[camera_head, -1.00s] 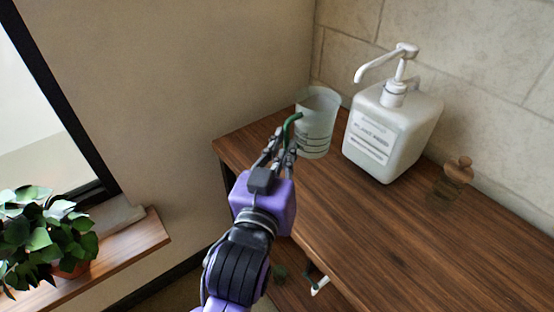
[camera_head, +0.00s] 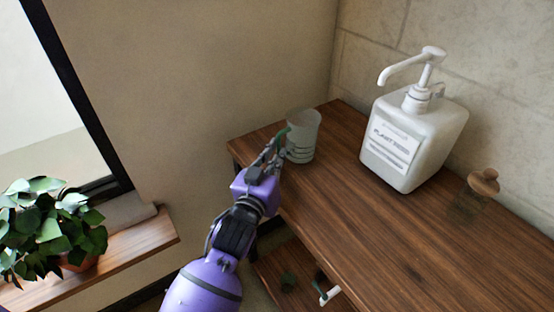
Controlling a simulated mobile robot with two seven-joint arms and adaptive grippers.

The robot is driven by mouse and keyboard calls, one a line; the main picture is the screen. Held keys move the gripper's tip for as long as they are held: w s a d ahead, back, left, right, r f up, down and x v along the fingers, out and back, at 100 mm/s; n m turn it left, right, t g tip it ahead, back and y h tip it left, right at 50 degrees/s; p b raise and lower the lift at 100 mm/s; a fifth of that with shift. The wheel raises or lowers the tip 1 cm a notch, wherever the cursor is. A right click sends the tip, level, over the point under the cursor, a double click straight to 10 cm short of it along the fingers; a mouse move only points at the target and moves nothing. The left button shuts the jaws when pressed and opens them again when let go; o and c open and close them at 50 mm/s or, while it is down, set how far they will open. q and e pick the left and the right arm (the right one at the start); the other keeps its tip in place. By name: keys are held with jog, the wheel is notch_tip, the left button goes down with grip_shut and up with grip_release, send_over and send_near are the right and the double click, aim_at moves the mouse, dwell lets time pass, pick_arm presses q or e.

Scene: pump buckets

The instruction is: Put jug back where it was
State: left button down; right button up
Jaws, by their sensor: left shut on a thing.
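The jug (camera_head: 303,138) is a translucent measuring cup with dark bands and a green handle. It is upright at the left end of the wooden tabletop, left of the pump bottle and apart from it. I cannot tell whether its base touches the wood. My left gripper (camera_head: 277,145) comes in from the lower left and is shut on the jug's handle, which its fingers partly hide. My right gripper is out of view.
A white pump bottle (camera_head: 413,138) labelled plant feed stands at the back of the wooden table (camera_head: 370,225). A brown-topped glass bottle (camera_head: 474,192) is to its right. A potted plant (camera_head: 45,228) sits on the window sill. A lower shelf (camera_head: 285,270) holds small items. The table's front is clear.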

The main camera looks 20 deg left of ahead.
pick_arm(q)
jog(key=shift+f, duration=0.25)
jog(key=shift+f, duration=0.15)
jog(key=c, duration=1.9)
grip_release()
jog(key=shift+s, duration=0.15)
jog(key=s, duration=1.2)
jog(key=s+a+f+g, duration=0.2)
jog(key=s+f+g, duration=0.3)
jog(key=s+f, duration=1)
jog(key=s+f+g, duration=0.3)
jog(key=s+f, duration=0.4)
jog(key=s, duration=0.3)
jog(key=s+f+m+g, duration=0.1)
jog(key=s+f+g, duration=0.2)
jog(key=s+f, duration=0.4)
jog(key=s, duration=0.4)
jog(key=shift+s+f+m, duration=0.25)
jog(key=shift+m, duration=0.05)
